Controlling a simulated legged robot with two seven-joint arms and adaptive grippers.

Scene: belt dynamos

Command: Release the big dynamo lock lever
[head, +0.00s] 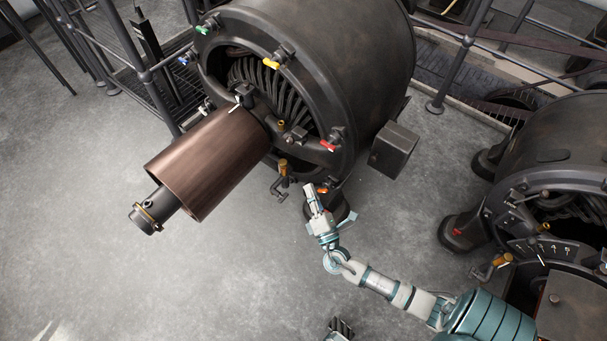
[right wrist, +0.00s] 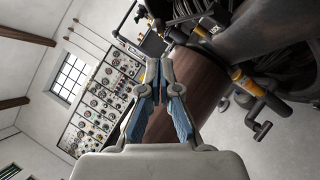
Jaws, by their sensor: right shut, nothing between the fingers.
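The big dynamo (head: 345,50) fills the top middle of the head view, with a brown cylinder (head: 210,160) jutting from its front. A crank-like lever with an orange-yellow grip (head: 282,167) hangs low on its front. In the right wrist view this grip (right wrist: 248,82) is to the right of the fingers. I cannot tell for sure which part is the lock lever. My right gripper (head: 309,189) is just right of and below that lever in the head view, apart from it. Its fingers (right wrist: 158,80) are shut and empty. A ribbed piece at the bottom edge may be my left gripper (head: 341,328).
Green, blue, yellow and red handles ring the dynamo's face; the red handle (head: 327,145) is near my right gripper. A smaller dynamo (head: 560,160) stands at the right. Railings (head: 147,80) stand at the upper left. The floor at lower left is clear.

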